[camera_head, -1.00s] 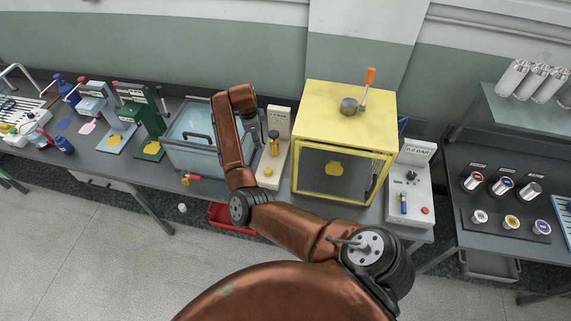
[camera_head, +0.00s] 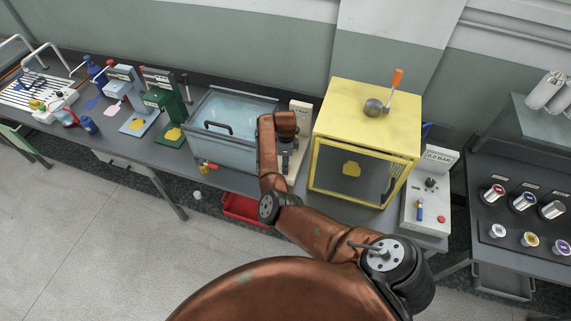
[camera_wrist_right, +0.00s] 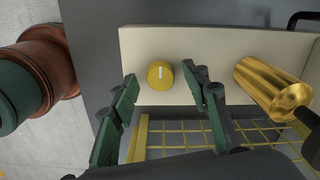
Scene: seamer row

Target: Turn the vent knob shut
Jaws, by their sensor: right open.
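A round yellow knob (camera_wrist_right: 160,74) with a white pointer line sits on a cream panel (camera_wrist_right: 205,45) in the right wrist view; the line runs roughly up and down in the picture. I take it as the vent knob; no label is readable. My right gripper (camera_wrist_right: 160,82) is open, with green-padded fingers on either side of the knob and visible gaps to it. In the head view, my right gripper (camera_head: 289,150) is over the cream station (camera_head: 300,108), and my arm hides the knob. My left gripper is not in view.
A ribbed gold cylinder (camera_wrist_right: 272,88) stands close to the right finger. A yellow cage (camera_head: 372,115) with an orange-handled lever is right of the station, and a blue-grey tank (camera_head: 225,148) left. A 0.0 BAR control box (camera_head: 428,205) stands beyond the cage.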

